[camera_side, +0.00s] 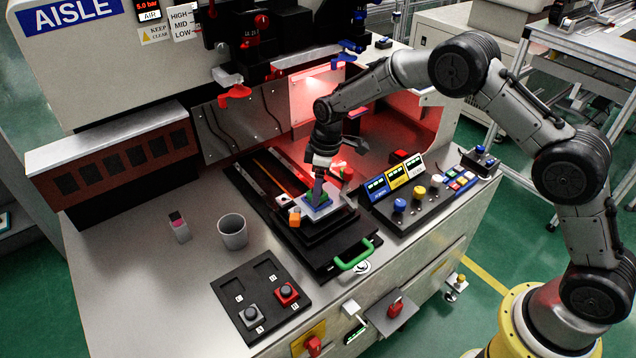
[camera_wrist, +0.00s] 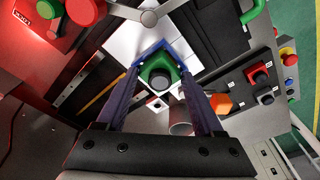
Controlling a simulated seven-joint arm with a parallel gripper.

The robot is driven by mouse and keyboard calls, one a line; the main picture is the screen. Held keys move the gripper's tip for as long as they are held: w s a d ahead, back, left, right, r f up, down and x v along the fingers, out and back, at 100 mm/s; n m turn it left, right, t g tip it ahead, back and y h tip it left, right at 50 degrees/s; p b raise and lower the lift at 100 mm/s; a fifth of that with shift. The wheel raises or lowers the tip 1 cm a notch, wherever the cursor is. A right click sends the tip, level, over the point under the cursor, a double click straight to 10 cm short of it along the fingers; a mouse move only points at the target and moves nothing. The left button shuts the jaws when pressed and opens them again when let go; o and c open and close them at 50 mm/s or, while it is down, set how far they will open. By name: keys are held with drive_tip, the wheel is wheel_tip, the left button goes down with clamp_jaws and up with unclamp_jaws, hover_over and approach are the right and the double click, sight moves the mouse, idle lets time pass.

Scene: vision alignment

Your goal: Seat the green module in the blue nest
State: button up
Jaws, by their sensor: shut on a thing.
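The green module (camera_wrist: 172,62), with a dark round knob on top, sits between my two purple finger pads in the wrist view. My gripper (camera_wrist: 160,76) is shut on it. The blue nest (camera_wrist: 150,48) shows as a blue edge around the module's far corner; its near side is hidden by the fingers. In the side view my gripper (camera_side: 317,192) points down over the nest (camera_side: 322,211) on the black fixture, with a little green showing at the fingertips. The module is inside or just above the nest outline; I cannot tell whether it is fully down.
An orange block (camera_side: 294,219) stands beside the nest. The fixture has a green handle (camera_side: 354,264) in front. A button console (camera_side: 420,195) is at right. A grey cup (camera_side: 233,233) and a black tray (camera_side: 262,276) with grey and red modules stand left, with bare tabletop around them.

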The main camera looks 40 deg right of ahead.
drive_tip(key=shift+f, duration=0.15)
drive_tip(key=o, duration=1.4)
drive_tip(key=r, duration=0.9)
drive_tip(key=s+d+r, duration=0.1)
drive_tip(key=r, duration=0.3)
drive_tip(key=shift+s+d+r, duration=0.1)
drive_tip(key=shift+r, duration=0.25)
